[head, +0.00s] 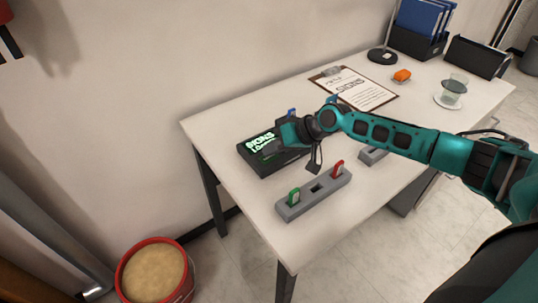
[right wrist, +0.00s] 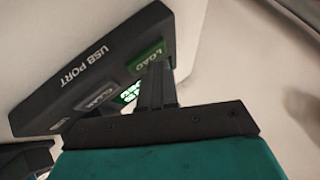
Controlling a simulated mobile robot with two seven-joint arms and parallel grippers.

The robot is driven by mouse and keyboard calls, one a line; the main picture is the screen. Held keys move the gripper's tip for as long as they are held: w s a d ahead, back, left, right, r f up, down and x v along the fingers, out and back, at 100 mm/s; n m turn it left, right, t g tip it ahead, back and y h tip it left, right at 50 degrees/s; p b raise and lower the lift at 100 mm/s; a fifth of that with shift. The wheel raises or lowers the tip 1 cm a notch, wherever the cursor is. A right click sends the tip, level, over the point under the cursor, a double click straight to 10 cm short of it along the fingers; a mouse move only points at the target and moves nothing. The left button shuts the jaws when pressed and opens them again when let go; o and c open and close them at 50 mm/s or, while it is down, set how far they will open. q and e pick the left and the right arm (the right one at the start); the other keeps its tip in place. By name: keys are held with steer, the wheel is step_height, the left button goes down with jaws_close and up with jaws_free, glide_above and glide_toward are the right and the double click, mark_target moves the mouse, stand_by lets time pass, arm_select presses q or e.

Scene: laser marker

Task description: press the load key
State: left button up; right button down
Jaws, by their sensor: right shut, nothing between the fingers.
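The laser marker's black control box (head: 262,163) lies at the near left of the white table, its screen lit with green text, partly hidden by my right arm. In the right wrist view the box (right wrist: 110,65) shows lettering for a USB port, a grey clear key (right wrist: 98,101) and the green load key (right wrist: 147,60). My right gripper (right wrist: 157,78) is shut and empty, its fingertips at the lower edge of the load key and covering part of it. I cannot tell whether they touch it. My left gripper is not in view.
A clipboard (head: 355,90), an orange item (head: 402,76) and a glass (head: 453,90) are farther back. A red bucket (head: 155,272) stands on the floor.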

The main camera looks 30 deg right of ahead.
mark_target(274, 157)
steer(key=shift+r+p, duration=0.45)
steer(key=shift+r, duration=0.2)
steer(key=shift+r, duration=0.1)
step_height(274, 157, up, 5)
steer(key=p, duration=0.4)
steer(key=shift+p, duration=0.4)
steer(key=shift+s+d, duration=0.1)
